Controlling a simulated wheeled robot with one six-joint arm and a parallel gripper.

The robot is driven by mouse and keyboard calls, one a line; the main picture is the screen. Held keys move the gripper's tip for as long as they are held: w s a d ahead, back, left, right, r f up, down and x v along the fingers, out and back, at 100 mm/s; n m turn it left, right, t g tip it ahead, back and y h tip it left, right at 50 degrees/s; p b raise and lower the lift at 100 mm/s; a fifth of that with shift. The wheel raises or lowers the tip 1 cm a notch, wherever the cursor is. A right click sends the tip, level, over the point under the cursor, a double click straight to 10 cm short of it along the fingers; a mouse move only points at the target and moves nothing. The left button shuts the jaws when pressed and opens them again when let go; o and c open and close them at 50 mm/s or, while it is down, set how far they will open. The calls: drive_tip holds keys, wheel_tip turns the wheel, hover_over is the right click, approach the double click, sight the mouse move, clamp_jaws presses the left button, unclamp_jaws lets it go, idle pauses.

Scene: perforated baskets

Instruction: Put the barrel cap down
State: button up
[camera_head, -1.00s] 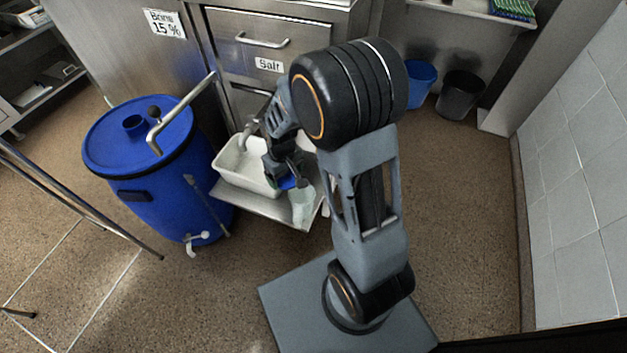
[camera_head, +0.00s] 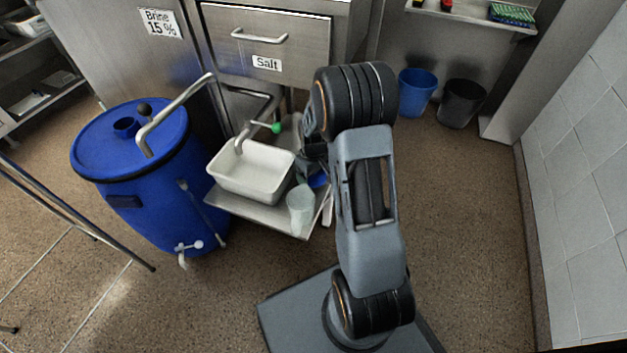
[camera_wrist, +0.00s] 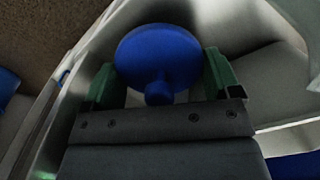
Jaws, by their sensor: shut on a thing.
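My gripper (camera_wrist: 160,78) is shut on the blue barrel cap (camera_wrist: 158,52), with its round disc facing the wrist camera and its stem between the green fingers. In the head view a little of the blue cap (camera_head: 318,180) shows at the right side of the steel shelf (camera_head: 262,214), beside the white tub. My arm hides most of the gripper there. I cannot tell whether the cap touches the shelf. The blue barrel (camera_head: 150,215) stands to the left, with a round opening (camera_head: 126,126) in its lid.
The white tub (camera_head: 240,185) and a translucent cup (camera_head: 300,208) stand on the shelf, close to my gripper. A bent pipe (camera_head: 175,110) rises over the barrel. A green-tipped tap lever (camera_head: 276,128) is behind the tub. Blue and black bins (camera_head: 418,90) stand at the back right.

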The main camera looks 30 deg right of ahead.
drive_tip(key=shift+a+f+b, duration=0.1)
drive_tip(key=shift+f+b, duration=0.2)
drive_tip(key=shift+f, duration=1.05)
drive_tip(key=shift+f, duration=0.2)
drive_tip(key=o, duration=0.8)
drive_tip(key=shift+c, duration=0.2)
drive_tip(key=shift+r, duration=0.1)
wheel_tip(320, 180, up, 12)
drive_tip(key=p, duration=0.4)
wheel_tip(320, 180, up, 8)
drive_tip(key=m+t, duration=0.1)
hover_over(313, 179)
drive_tip(key=s+a, duration=0.4)
drive_tip(key=s+a+r+m+t, duration=0.1)
drive_tip(key=s+a+r, duration=0.1)
drive_tip(key=s, duration=0.3)
drive_tip(key=s+a+r+m, duration=0.1)
drive_tip(key=s+a+r, duration=0.1)
drive_tip(key=s, duration=0.3)
drive_tip(key=shift+s+a+r+t, duration=0.3)
drive_tip(key=shift+s+r+t, duration=0.1)
drive_tip(key=shift+r, duration=0.1)
